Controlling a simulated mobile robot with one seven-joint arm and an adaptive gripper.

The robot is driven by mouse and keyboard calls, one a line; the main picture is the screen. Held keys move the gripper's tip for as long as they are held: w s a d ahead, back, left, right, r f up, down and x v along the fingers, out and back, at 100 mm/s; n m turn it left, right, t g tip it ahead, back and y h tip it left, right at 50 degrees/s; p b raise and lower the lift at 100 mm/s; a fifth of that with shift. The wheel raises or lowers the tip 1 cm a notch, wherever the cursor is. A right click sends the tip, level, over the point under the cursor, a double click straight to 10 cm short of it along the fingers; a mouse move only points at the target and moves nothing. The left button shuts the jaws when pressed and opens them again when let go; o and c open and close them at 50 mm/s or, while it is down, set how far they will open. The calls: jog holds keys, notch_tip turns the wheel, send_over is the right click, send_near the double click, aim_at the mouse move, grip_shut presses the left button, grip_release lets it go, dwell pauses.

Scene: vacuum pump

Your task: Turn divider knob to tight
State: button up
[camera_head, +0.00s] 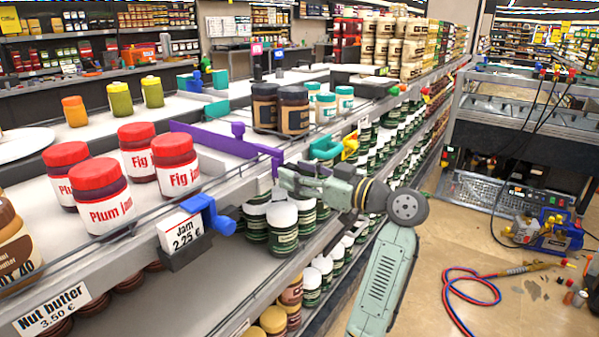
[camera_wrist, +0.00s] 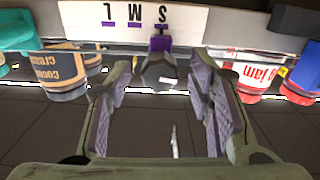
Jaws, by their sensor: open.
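A purple divider (camera_head: 212,139) stands on the top shelf between the red-lidded jam jars and the dark cream jars.
Jam jars (camera_head: 176,164) stand left of the divider and dark cream jars (camera_head: 292,110) right of it. A blue crank-shaped part (camera_head: 211,214) sticks out by the jam price tag (camera_head: 185,232). White-lidded jars (camera_head: 283,227) fill the shelf below my gripper.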

jog(key=shift+c, duration=0.3)
grip_shut()
